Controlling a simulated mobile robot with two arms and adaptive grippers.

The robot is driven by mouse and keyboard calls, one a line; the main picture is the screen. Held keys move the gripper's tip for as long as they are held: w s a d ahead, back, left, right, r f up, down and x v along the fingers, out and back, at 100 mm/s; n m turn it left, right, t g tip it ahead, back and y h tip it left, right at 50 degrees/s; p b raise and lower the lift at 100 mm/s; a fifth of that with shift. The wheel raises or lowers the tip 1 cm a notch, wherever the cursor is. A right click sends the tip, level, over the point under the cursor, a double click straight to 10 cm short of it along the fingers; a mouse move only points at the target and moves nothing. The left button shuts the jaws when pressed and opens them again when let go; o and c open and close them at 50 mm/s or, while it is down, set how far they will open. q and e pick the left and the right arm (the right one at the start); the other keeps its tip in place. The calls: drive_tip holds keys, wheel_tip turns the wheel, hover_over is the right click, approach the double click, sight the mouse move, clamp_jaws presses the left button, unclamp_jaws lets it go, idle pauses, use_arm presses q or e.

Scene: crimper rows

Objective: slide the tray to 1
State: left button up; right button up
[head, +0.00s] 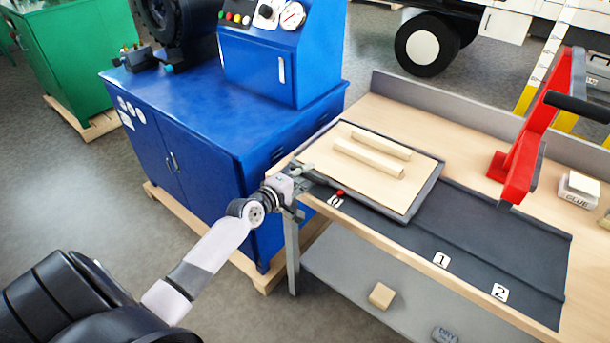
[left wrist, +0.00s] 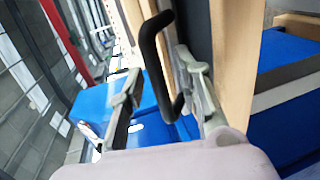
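The tray (head: 428,192) has a dark grey rim and a pale wooden floor. It sits at the left end of the dark track (head: 480,230), beside label 0 (head: 335,201). Label 1 (head: 441,260) is further right on the front edge. My left gripper (head: 301,172) is at the tray's left end. In the left wrist view, a black bent handle (left wrist: 150,45) runs between the fingers of my left gripper (left wrist: 158,75). The fingers are apart, with a gap beside the handle; contact is unclear. My right gripper is not in view.
Two wooden bars (head: 368,158) lie on the tray. Label 2 (head: 500,292) marks the track's right part, which is bare. A red lever press (head: 525,150) and a glue box (head: 578,190) stand behind the track. A blue machine cabinet (head: 215,130) stands left of the bench.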

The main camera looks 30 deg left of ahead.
use_arm(q)
drive_tip(key=shift+c, duration=0.5)
clamp_jaws()
idle(0.3)
